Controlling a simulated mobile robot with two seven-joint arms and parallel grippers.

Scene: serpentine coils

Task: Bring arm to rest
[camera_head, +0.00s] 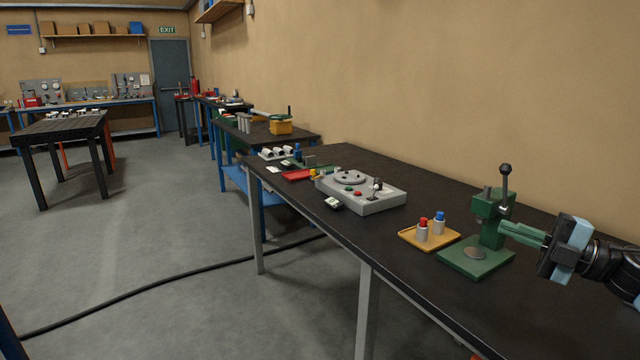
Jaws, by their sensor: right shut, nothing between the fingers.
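My right arm comes in from the right edge, over the near end of the dark workbench (470,310). Its right gripper (506,232) has green fingers that are shut and empty. They point left, and the tips appear beside the column of a green hand press (490,213). I cannot tell whether they touch it. The press has a black-knobbed lever on top and a green base plate on the bench. My left gripper is not in view.
A yellow tray (407,237) with a red-capped and a blue-capped cylinder lies left of the press. A grey control box (385,203) sits farther along the bench. A black cable (170,288) crosses the floor. The floor left of the bench is mostly open.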

